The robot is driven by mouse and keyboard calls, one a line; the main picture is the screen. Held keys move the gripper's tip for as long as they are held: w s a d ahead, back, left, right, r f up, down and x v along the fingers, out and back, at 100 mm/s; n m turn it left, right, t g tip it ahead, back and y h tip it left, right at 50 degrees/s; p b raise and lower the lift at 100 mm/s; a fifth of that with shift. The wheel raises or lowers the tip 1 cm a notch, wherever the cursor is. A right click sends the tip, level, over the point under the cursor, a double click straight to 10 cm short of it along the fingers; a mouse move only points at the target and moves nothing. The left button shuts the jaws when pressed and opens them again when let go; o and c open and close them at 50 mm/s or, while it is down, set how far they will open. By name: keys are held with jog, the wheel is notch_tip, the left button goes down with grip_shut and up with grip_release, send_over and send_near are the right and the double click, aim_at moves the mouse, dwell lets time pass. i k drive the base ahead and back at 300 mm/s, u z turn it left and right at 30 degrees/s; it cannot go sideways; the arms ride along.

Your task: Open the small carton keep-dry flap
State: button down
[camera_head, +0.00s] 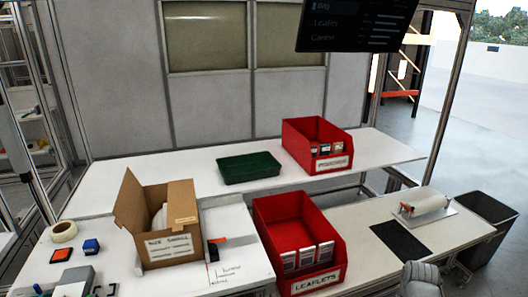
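An open brown cardboard carton (173,249) stands on the left part of the white bench, with handwriting on its front. Its left flap (129,203) stands up and leans outward. Something white and rounded (160,218) shows inside; most of the inside is hidden. I cannot tell which flap is the keep-dry one, as the label is too small to read.
Red bins stand right of the carton, one holding leaflets (311,284) in front and one (335,168) on the rear shelf. A green tray (249,168) lies behind. A black mat (399,239) lies right.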

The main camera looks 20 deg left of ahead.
aim_at(182, 209)
jog(key=u, duration=1.95)
